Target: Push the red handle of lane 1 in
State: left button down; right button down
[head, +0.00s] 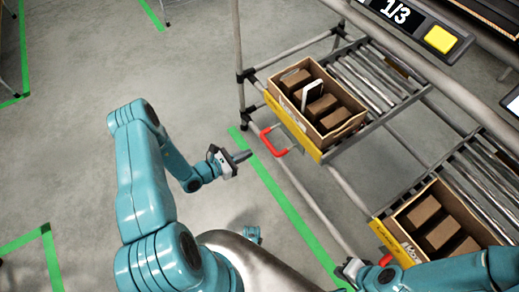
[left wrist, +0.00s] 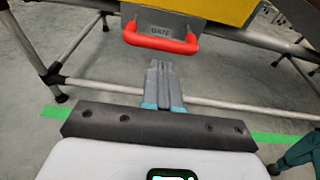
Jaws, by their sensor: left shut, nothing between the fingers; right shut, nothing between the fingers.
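A red handle (head: 268,141) sticks out from a grey gate plate below the front of the upper carton's lane. In the left wrist view the red handle (left wrist: 160,45) hangs under a plate lettered "GATE". My left gripper (head: 243,156) is shut and empty, a little to the left of this handle, its fingers pointing towards it. The fingertips (left wrist: 161,64) appear just below the handle's bar; contact cannot be told. A second red handle (head: 386,259) shows at the lower lane, partly hidden by my right arm. My right gripper (head: 350,269) is shut beside it. No lane number is readable.
An open carton (head: 339,119) with brown boxes and a white item stands tilted on the upper roller lane. Another carton (head: 401,222) stands on the lower lane. Metal rack posts (head: 239,50) stand close by. The floor at left is clear, with green tape (head: 290,210).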

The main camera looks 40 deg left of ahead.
aim_at(269, 143)
pick_arm(q)
jog(key=b+x, duration=0.1)
jog(key=x, duration=0.5)
jog(key=shift+w, duration=0.2)
jog(key=shift+d, duration=0.1)
jog(key=x, duration=0.1)
jog(key=b+x, duration=0.1)
jog(key=x, duration=0.2)
jog(key=shift+w+d+r, duration=0.25)
jog(key=shift+r, duration=0.05)
jog(key=shift+w+d, duration=0.1)
jog(key=shift+w, duration=0.25)
jog(key=shift+w+r, duration=0.15)
jog(key=shift+r, duration=0.1)
